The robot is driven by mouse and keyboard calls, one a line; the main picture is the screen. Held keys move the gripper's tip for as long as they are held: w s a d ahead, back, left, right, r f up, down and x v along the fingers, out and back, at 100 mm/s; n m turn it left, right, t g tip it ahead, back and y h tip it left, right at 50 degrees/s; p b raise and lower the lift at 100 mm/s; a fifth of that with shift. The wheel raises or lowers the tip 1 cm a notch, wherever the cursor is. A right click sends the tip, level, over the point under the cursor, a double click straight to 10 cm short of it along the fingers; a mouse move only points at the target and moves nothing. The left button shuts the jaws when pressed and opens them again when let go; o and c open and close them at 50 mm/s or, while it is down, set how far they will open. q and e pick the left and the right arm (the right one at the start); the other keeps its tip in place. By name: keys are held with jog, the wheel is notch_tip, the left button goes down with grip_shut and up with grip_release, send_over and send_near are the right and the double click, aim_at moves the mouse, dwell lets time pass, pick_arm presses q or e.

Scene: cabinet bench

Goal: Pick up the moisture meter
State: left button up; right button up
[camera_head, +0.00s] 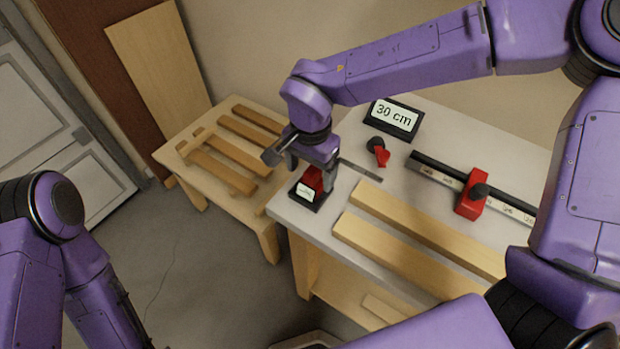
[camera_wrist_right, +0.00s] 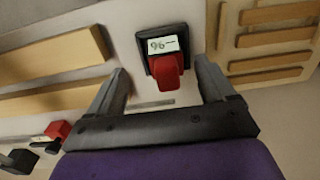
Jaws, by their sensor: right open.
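The moisture meter (camera_head: 306,192) has a red body on a black block with a white display. It stands at the near left corner of the white-topped bench. My right gripper (camera_head: 318,172) is directly over it and hides part of it. In the right wrist view, the moisture meter (camera_wrist_right: 166,66) appears between the two finger tips of the open right gripper (camera_wrist_right: 163,74). Its display reads something like "96". I cannot tell whether a finger touches it. My left arm shows at the lower left, but its gripper is out of view.
Two wooden strips (camera_head: 430,231) lie on the bench right of the meter. Behind are a red knob piece (camera_head: 381,157), a "30 cm" display (camera_head: 395,116) and a rail with a red stop (camera_head: 470,199). A lower wooden table (camera_head: 192,150) with several slats stands left.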

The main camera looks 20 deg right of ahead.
aim_at(312, 172)
jog(key=shift+s+d+f, duration=0.3)
jog(key=shift+f, duration=0.2)
jog(key=shift+w+d+f+p, duration=0.1)
jog(key=shift+w+f+p, duration=0.1)
jog(key=shift+f, duration=0.25)
jog(key=shift+w+d+f+p, duration=0.1)
jog(key=shift+f+p, duration=0.05)
jog(key=shift+f, duration=0.3)
jog(key=w+f, duration=0.2)
jog(key=f, duration=0.1)
jog(key=shift+w+a, duration=0.1)
jog(key=shift+w, duration=0.05)
jog(key=shift+s+r, duration=0.15)
jog(key=shift+s, duration=0.1)
jog(key=shift+s+r, duration=0.2)
jog(key=shift+s, duration=0.1)
jog(key=c, duration=0.4)
jog(key=shift+s, duration=0.1)
jog(key=c, duration=0.8)
pick_arm(q)
jog(key=shift+r, duration=0.5)
pick_arm(e)
jog(key=shift+f, duration=0.1)
jog(key=shift+c, duration=0.2)
